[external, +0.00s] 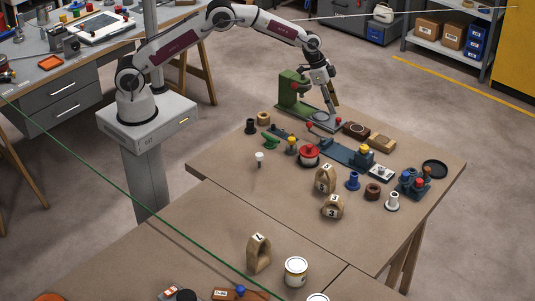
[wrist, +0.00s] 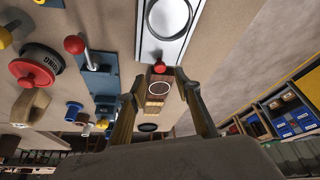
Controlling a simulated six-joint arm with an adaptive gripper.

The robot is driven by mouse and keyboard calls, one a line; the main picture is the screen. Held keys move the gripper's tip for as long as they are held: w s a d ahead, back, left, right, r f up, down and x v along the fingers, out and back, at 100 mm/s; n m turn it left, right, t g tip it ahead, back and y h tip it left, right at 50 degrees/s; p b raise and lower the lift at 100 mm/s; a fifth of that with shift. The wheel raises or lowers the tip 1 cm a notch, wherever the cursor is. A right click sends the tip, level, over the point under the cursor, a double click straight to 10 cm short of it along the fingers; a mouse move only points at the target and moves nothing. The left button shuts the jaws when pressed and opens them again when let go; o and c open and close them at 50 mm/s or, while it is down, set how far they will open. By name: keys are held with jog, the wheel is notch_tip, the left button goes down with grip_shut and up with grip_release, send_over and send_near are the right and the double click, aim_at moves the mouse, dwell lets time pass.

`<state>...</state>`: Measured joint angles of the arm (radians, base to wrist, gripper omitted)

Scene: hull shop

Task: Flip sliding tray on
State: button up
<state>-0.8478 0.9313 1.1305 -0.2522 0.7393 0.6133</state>
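What looks like the sliding tray is a pale grey plate (wrist: 177,44) with a dark-rimmed round disc and a red knob (wrist: 160,67) on its near end in the wrist view. In the external view the plate (external: 326,123) lies at the foot of a green upright stand (external: 290,90). My gripper (external: 331,108) points down just above the plate. In the wrist view my gripper (wrist: 160,82) has its two fingers spread apart, with nothing held. The red knob appears between and just beyond the fingertips; contact cannot be told.
A blue plate with a red-ball lever (wrist: 74,45) lies beside the tray. A dark brown block (external: 355,130) and a tan block (external: 382,142) lie to the right. A red round part (external: 309,155) and several small parts stand nearby.

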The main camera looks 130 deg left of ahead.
aim_at(327, 117)
jog(key=shift+x, duration=2.55)
grip_shut()
